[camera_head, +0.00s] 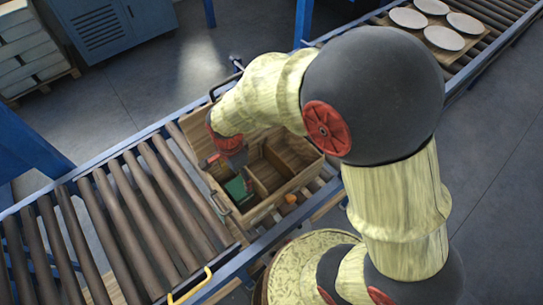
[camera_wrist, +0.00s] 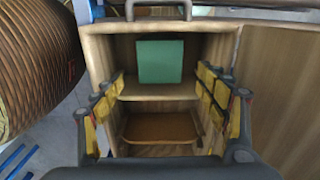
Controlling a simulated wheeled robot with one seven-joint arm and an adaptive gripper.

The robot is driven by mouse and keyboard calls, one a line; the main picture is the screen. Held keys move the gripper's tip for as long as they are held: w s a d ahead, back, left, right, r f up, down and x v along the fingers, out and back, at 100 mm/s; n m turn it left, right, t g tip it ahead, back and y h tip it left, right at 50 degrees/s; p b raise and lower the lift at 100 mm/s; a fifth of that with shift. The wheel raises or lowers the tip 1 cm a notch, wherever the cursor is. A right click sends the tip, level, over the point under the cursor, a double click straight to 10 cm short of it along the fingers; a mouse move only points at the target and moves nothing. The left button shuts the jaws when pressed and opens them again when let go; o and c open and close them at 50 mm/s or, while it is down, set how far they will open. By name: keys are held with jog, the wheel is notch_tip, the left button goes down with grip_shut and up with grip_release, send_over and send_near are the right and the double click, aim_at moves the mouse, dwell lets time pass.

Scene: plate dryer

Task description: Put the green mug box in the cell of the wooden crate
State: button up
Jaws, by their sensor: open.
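The green mug box (camera_head: 237,188) sits inside a cell of the wooden crate (camera_head: 266,207), near its left end, in the head view. In the wrist view the green box (camera_wrist: 160,61) shows as a plain square face in the upper cell of the crate (camera_wrist: 205,27). My gripper (camera_head: 233,160) is over the crate, reaching down into it near the box. In the wrist view its fingers (camera_wrist: 161,85) are spread wide, one on each side, with nothing between the tips. The box appears apart from both fingers. Its underside is hidden.
The crate stands on a roller conveyor (camera_head: 150,215), with dividers and other cells beside the box. A small orange object (camera_head: 290,198) is at the crate's near side. A yellow handle (camera_head: 190,286) is at the conveyor's near edge. Plates (camera_head: 444,38) lie far right.

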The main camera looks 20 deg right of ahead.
jog(key=s+d+r+n+t, duration=0.2)
jog(key=d+r+n, duration=0.15)
jog(key=r, duration=0.45)
jog(key=s+d+r+n+t, duration=0.1)
jog(key=d+r+n, duration=0.25)
jog(key=r, duration=0.45)
jog(key=s+d+r+n+t, duration=0.2)
jog(key=s+d+r+n, duration=0.2)
jog(key=s+r+n, duration=0.3)
jog(key=shift+s+d+r+t, duration=0.3)
jog(key=shift+s+d+r, duration=0.1)
jog(key=shift+s+r, duration=0.8)
